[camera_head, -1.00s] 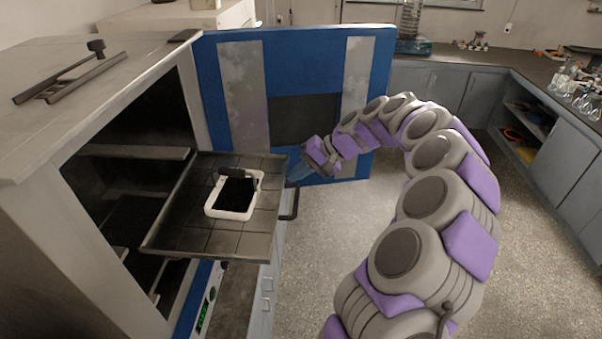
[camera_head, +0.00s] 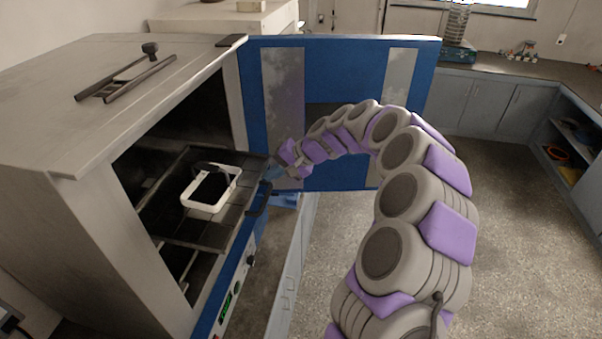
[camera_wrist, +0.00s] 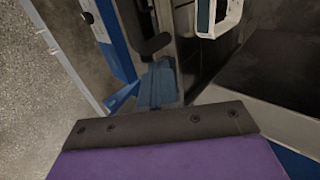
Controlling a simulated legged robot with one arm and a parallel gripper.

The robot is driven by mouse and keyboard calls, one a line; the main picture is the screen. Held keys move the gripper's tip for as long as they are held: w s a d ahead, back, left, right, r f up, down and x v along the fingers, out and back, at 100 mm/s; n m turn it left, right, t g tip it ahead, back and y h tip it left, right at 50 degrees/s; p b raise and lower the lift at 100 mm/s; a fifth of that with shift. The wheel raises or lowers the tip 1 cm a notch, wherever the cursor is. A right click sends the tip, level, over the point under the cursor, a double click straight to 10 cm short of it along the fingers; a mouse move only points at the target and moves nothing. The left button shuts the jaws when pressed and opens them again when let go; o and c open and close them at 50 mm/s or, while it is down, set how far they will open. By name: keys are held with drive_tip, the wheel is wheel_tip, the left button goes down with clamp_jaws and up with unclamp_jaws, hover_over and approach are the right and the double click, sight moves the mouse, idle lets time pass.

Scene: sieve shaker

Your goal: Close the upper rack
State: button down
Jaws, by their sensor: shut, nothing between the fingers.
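The upper rack (camera_head: 180,230) is a dark tiled shelf in the oven (camera_head: 188,140). Its front part still sticks out of the opening, and the rest lies inside. A white basket with a black handle (camera_head: 212,205) sits on it. A dark handle (camera_head: 258,200) is on the rack's front edge. My gripper (camera_head: 270,172) is shut and empty at the front edge, beside the handle. In the wrist view its blue fingers (camera_wrist: 158,85) are at the edge, below the handle (camera_wrist: 153,46). I cannot tell whether they touch.
The blue oven door (camera_head: 350,60) stands open behind my arm. A control panel with a green display (camera_head: 227,302) is below the opening. The floor to the right (camera_head: 520,240) is clear.

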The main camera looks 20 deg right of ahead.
drive_tip(key=w+a, duration=0.3)
drive_tip(key=a, duration=0.1)
drive_tip(key=w+a+p, duration=0.1)
drive_tip(key=w+a, duration=0.2)
drive_tip(key=a, duration=0.2)
drive_tip(key=w+a+p, duration=0.1)
drive_tip(key=w+a, duration=0.2)
drive_tip(key=a, duration=0.2)
drive_tip(key=shift+w+a, duration=0.1)
drive_tip(key=shift+w, duration=0.2)
drive_tip(key=shift+w+a, duration=0.15)
drive_tip(key=shift+a, duration=0.1)
drive_tip(key=shift+w+r, duration=0.1)
drive_tip(key=shift+r, duration=0.05)
drive_tip(key=shift+a, duration=0.1)
